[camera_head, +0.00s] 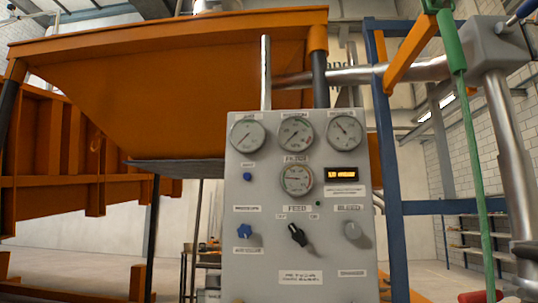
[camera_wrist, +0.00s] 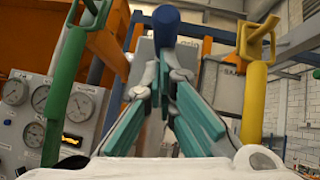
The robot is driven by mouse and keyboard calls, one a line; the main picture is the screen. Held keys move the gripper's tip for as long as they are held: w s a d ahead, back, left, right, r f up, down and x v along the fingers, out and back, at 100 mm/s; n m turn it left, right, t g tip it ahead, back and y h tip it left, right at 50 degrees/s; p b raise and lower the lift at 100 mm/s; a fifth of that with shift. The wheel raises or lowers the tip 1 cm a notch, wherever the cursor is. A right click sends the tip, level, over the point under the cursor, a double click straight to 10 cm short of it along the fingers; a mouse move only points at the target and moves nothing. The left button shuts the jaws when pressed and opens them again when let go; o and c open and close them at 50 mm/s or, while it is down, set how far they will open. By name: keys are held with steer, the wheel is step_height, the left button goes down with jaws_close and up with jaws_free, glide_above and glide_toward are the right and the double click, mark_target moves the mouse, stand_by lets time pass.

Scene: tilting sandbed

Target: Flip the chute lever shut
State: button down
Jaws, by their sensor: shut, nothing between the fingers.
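My gripper (camera_wrist: 165,75) is in the wrist view, its teal-padded fingers converging at the tips, shut and empty. A lever with a rounded dark blue grip (camera_wrist: 167,18) stands just beyond the fingertips, in line with them; its lower part is hidden behind the fingers, and I cannot tell whether they touch. The blue grip also shows at the top right corner of the head view (camera_head: 526,8), beside a grey housing (camera_head: 499,42). No readable label marks it as the chute lever. My gripper cannot be made out in the head view.
A green upright bar (camera_wrist: 66,90) stands left of my gripper and a yellow one (camera_wrist: 254,95) right. A grey gauge panel (camera_head: 297,200) with knobs stands before the large orange hopper (camera_head: 170,80). A blue frame post (camera_head: 390,180) rises right of the panel.

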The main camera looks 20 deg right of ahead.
steer(key=r+g+p, duration=0.2)
steer(key=s+r+g+p, duration=0.1)
steer(key=p, duration=0.1)
steer(key=shift+a+r+m, duration=0.15)
steer(key=shift+a+m, duration=0.1)
steer(key=shift+m, duration=0.15)
steer(key=r+g+p, duration=0.1)
steer(key=g+p, duration=0.1)
steer(key=p, duration=0.1)
steer(key=shift+s+r+m+y, duration=0.1)
steer(key=shift+r+m+y, duration=0.2)
steer(key=shift+r, duration=0.05)
steer(key=shift+r+p, duration=0.85)
steer(key=shift+p, duration=0.15)
steer(key=shift+w, duration=0.2)
